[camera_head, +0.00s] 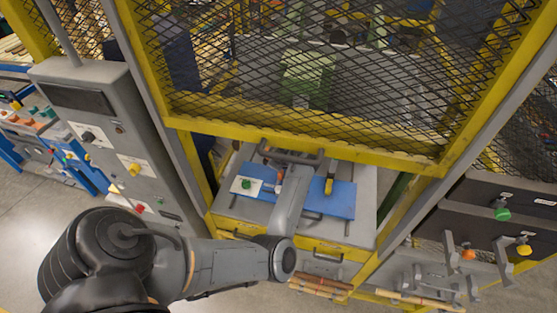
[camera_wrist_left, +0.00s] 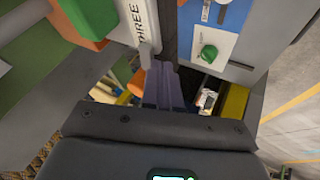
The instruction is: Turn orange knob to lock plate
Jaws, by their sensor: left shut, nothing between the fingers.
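My left arm (camera_head: 215,268) reaches in from the left in the head view, its forearm rising over the blue plate (camera_head: 340,201) on the grey bench. In the wrist view my left gripper (camera_wrist_left: 163,72) is shut and empty. An orange part (camera_wrist_left: 137,83) shows just beside its fingers, partly hidden; I cannot tell whether they touch or whether it is the knob. A larger orange block (camera_wrist_left: 94,42) is at the upper left, next to a white label reading THREE (camera_wrist_left: 140,22). A green knob (camera_head: 246,183) sits on a white panel; it also shows in the wrist view (camera_wrist_left: 209,53). My right gripper is out of view.
A yellow-framed mesh guard (camera_head: 320,138) stands above the bench. A yellow handle (camera_head: 328,185) rises from the blue plate. A grey control cabinet (camera_head: 110,130) stands left. Dark drawers with a green knob (camera_head: 501,211) and grey brackets (camera_head: 450,246) are at the right.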

